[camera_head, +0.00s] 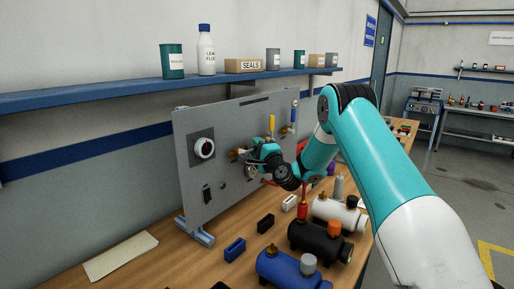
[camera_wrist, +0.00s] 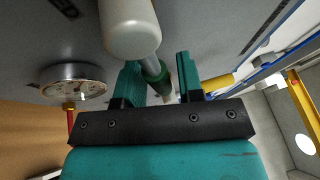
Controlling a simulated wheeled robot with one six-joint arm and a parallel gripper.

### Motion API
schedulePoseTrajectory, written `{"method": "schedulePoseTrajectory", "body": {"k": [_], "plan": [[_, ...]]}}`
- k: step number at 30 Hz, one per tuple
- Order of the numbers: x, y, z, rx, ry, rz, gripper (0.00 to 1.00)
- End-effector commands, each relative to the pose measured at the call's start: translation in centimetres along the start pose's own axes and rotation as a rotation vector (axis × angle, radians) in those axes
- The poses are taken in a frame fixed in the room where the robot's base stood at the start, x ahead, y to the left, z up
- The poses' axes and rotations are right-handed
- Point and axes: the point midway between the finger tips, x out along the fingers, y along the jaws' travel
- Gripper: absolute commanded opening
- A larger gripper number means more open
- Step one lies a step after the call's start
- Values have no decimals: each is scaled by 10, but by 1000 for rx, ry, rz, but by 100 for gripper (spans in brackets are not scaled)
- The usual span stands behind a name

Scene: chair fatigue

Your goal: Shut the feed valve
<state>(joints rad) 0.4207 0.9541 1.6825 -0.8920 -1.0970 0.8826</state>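A grey upright panel (camera_head: 225,125) carries several fittings. No readable label shows which is the feed valve. My gripper (camera_head: 250,153) is close to the panel's middle, beside the brass fitting, and partly hides what is there. In the wrist view, my two teal fingers stand apart, with a green part (camera_wrist: 156,77) showing between them. A white rounded piece (camera_wrist: 129,28) lies beyond it. Clear space shows beside the right finger; contact with the left cannot be told.
A round gauge (camera_wrist: 73,84) is left of the fingers and a yellow bar (camera_wrist: 218,83) right of them. A blue shelf (camera_head: 120,94) with containers runs above the panel.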

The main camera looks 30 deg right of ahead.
Motion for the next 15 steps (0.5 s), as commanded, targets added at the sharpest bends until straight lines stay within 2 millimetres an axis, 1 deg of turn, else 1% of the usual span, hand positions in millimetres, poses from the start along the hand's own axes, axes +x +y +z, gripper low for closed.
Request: {"method": "schedulePoseTrajectory", "body": {"k": [1, 4, 15], "plan": [[0, 0, 0, 0, 0, 0, 23], [0, 0, 0, 0, 0, 0, 0], [0, 2, 0, -30, -7, -13, 0]]}}
